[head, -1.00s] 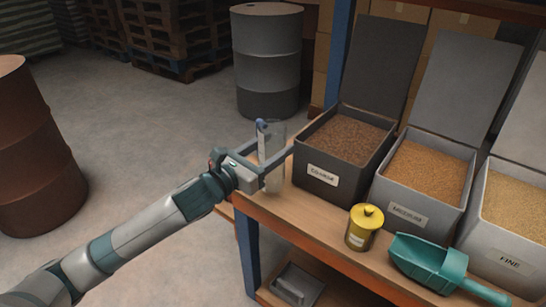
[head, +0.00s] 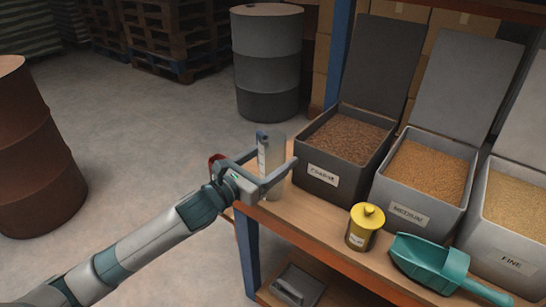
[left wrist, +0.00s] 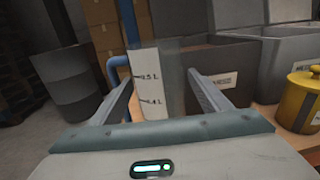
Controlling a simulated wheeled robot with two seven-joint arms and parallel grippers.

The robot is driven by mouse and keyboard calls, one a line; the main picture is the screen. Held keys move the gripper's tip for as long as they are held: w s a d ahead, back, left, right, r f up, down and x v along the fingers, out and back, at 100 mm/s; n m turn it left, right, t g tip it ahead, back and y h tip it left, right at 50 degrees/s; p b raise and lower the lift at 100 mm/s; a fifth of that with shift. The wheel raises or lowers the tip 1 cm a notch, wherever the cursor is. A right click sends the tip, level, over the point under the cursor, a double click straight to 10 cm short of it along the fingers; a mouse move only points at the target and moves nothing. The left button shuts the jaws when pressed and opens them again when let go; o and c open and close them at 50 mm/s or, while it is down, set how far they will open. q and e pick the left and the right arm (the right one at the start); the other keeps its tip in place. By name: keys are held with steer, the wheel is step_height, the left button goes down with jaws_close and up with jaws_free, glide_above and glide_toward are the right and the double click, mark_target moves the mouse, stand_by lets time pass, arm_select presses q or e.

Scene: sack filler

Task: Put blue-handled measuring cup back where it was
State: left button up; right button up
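The blue-handled measuring cup (head: 264,155) is a tall clear cup with a white scale strip. It is upright between the fingers of my left gripper (head: 276,163), at the left end of the workbench. In the left wrist view the cup (left wrist: 147,78) shows its 0.5 L and 0.4 L marks, with the blue handle (left wrist: 113,72) on its left. The gripper fingers (left wrist: 160,85) lie along both sides of the cup and appear shut on it. I cannot tell whether its base touches the bench. My right gripper is out of view.
The wooden bench (head: 290,207) holds the coarse bin (head: 322,178) just right of the cup, then the medium bin (head: 405,213) and fine bin (head: 510,262). A yellow canister (head: 364,228) and teal scoop (head: 430,262) stand in front.

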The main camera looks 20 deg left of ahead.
arm_select(q)
steer(key=shift+r, duration=0.15)
steer(key=v, duration=1.2)
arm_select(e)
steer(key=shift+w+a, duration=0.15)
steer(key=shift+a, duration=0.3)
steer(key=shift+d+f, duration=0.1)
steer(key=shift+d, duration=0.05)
